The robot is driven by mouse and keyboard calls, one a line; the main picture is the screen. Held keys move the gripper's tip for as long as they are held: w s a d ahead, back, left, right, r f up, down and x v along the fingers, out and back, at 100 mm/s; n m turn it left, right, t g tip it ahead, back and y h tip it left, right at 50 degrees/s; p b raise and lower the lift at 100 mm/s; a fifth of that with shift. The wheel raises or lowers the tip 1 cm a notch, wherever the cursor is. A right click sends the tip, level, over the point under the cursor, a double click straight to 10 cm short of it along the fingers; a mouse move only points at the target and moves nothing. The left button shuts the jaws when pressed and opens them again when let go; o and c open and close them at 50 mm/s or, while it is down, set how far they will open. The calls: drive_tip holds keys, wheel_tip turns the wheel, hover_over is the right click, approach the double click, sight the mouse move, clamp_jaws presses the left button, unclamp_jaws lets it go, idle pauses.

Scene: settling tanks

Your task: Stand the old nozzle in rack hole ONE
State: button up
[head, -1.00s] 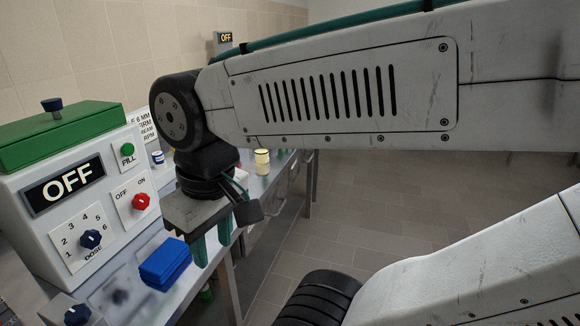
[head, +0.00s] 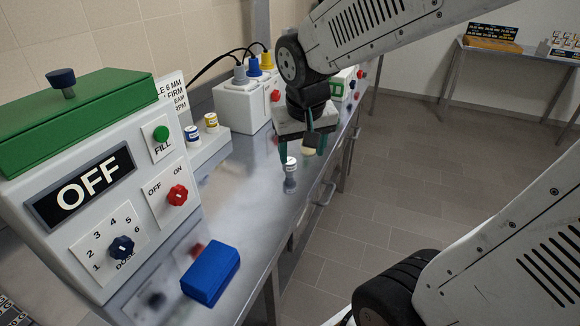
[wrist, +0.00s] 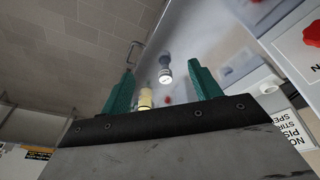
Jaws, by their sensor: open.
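My gripper (head: 301,158) is above the metal bench, pointing down, with its two teal fingers apart and nothing between them. In the wrist view the open fingers (wrist: 160,70) frame a small grey-blue piece with a white top. That piece (head: 290,177) stands upright on the bench just below the gripper; it also shows in the wrist view (wrist: 165,70). A pale yellow cylinder (wrist: 145,98) is close by and partly hidden by the gripper in the head view (head: 310,151). I cannot tell which piece is the old nozzle. No rack hole marked ONE can be made out.
A white machine with an OFF display (head: 88,186) stands at the left, with a blue block (head: 211,273) in front. Blue-labelled (head: 193,134) and yellow-labelled (head: 211,122) jars sit on a white step. A white box with plugged cables (head: 243,106) is behind. Floor at right is open.

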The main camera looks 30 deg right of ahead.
drive_tip(key=m+t, duration=0.1)
drive_tip(key=m, duration=0.1)
hover_over(289, 161)
drive_tip(key=s+a, duration=0.2)
drive_tip(key=s, duration=0.1)
wheel_tip(289, 161, down, 8)
drive_tip(key=shift+h, duration=0.3)
drive_tip(key=x, duration=0.8)
drive_tip(key=shift+w+d+f, duration=0.2)
drive_tip(key=shift+w+d, duration=0.15)
drive_tip(key=shift+d, duration=0.05)
drive_tip(key=c, duration=1.2)
drive_tip(key=shift+o, duration=0.2)
